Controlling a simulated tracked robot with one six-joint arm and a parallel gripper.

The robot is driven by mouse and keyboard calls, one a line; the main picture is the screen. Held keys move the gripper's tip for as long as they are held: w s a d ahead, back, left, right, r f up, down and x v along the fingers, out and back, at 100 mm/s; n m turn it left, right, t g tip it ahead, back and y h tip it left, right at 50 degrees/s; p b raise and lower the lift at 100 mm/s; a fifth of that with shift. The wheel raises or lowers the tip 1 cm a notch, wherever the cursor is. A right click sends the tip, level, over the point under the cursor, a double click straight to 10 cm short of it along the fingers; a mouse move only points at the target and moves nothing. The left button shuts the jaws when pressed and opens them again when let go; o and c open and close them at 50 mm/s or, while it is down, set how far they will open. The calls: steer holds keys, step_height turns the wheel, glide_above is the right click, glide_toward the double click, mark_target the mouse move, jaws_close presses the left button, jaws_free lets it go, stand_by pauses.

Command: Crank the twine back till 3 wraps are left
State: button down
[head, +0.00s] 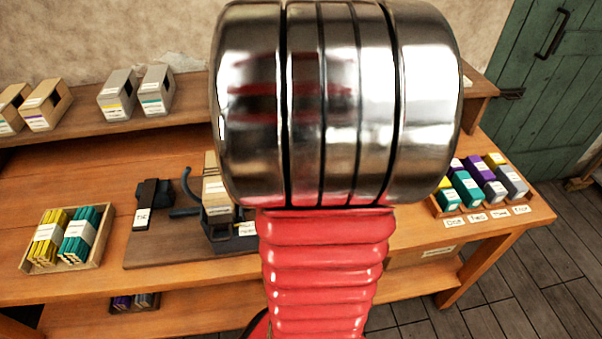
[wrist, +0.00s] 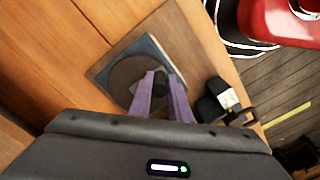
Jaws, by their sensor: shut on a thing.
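In the wrist view my gripper (wrist: 162,76) has its two purple fingers closed on a small dark knob (wrist: 163,85), which they partly cover. Under it is a dark round disc (wrist: 124,76) on a blue-grey square plate (wrist: 148,46). No twine wraps can be made out, so I cannot count them. In the head view my red and chrome arm hides my gripper and the middle of the bench. A curved blue-grey handle (head: 188,184) and a block with a white label (head: 216,188) stand on a dark board (head: 160,246) left of my arm.
A tray (head: 72,264) with yellow and teal bundles sits on the bench (head: 60,187) at left. A black labelled holder (head: 146,206) stands near it. A rack (head: 466,207) of coloured blocks is at right. Grey and tan boxes line the back shelf (head: 183,103). A dark labelled object (wrist: 217,98) is beside the plate.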

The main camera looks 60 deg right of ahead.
steer(key=shift+w+d, duration=0.1)
steer(key=shift+d, duration=0.05)
steer(key=c, duration=1.6)
jaws_free()
steer(key=shift+c, duration=0.2)
step_height(320, 180, up, 14)
steer(key=shift+f, duration=0.1)
